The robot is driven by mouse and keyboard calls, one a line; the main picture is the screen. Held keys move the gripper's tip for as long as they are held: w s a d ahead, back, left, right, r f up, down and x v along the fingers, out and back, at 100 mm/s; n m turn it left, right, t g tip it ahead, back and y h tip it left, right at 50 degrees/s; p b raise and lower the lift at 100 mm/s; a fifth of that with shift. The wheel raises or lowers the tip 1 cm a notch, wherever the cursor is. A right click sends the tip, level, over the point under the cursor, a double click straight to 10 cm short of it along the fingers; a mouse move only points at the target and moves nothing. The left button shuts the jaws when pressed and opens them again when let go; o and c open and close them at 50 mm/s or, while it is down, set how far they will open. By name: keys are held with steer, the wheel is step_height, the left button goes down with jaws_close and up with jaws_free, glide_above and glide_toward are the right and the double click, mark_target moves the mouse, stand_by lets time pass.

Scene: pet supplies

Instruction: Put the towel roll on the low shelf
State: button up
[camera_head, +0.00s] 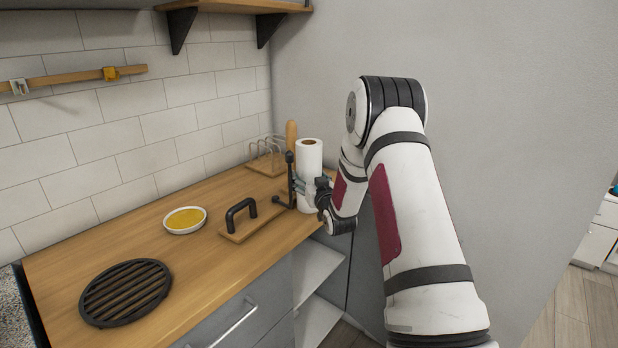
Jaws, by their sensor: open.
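The towel roll (309,157) is white and stands upright at the right end of the wooden counter. My gripper (301,187) reaches in from the right at the roll's lower half. Its jaws are open, and a finger crosses in front of the roll. I cannot tell whether the fingers touch it. The gripper hides part of the roll's lower side. Below the counter's right end is an open white shelf unit, with an upper board (316,262) and a lower board (317,322); both look empty in the part that shows.
A black upright stand (290,169) is close left of the roll. A wooden rack (266,160) is behind. A board with a black handle (241,216), a yellow-filled dish (185,220) and a black grate (126,292) lie further left. A grey wall rises behind my arm.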

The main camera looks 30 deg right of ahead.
steer(key=c, duration=1)
